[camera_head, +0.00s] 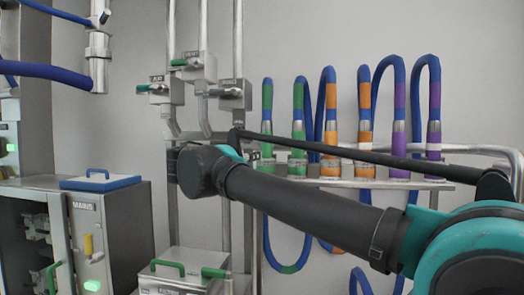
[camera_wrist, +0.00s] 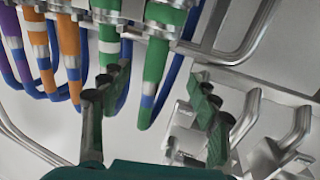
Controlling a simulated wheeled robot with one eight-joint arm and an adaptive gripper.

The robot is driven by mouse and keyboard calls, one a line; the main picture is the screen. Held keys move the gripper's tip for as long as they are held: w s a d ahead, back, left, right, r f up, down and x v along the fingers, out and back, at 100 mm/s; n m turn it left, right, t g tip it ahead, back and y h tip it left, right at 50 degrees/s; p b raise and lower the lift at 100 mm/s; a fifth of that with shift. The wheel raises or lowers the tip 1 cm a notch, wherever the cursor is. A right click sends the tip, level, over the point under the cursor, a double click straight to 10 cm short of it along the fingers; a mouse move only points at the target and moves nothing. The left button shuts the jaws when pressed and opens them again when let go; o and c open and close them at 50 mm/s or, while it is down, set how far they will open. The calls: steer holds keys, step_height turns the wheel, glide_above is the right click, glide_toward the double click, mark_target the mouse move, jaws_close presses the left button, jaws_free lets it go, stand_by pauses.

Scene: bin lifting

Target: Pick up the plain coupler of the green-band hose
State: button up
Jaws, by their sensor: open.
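In the head view, the green-band hose (camera_head: 298,95) hangs from the rack, its two ends side by side and its loop hanging below. Each end has a green band and a silver section. The wrist view shows both green ends, one (camera_wrist: 163,62) at the middle and one (camera_wrist: 108,52) to its left. I cannot tell which carries the plain coupler. My gripper (camera_wrist: 161,75) is open and empty in the wrist view. The middle green end appears between its fingers, apart from both; its depth is unclear. My arm hides the gripper in the head view.
The orange-band hose (camera_head: 364,97) and purple-band hose (camera_head: 399,95) hang close by on the same rack rail (camera_head: 350,183). Valves with green handles (camera_head: 152,88) stand left of the hoses. Bent metal pipes (camera_wrist: 290,135) lie near the right finger.

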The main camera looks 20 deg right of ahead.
steer(key=x, duration=1.4)
steer(key=shift+w+d, duration=0.1)
steer(key=shift+d, duration=0.3)
steer(key=shift+c, duration=0.4)
jaws_close()
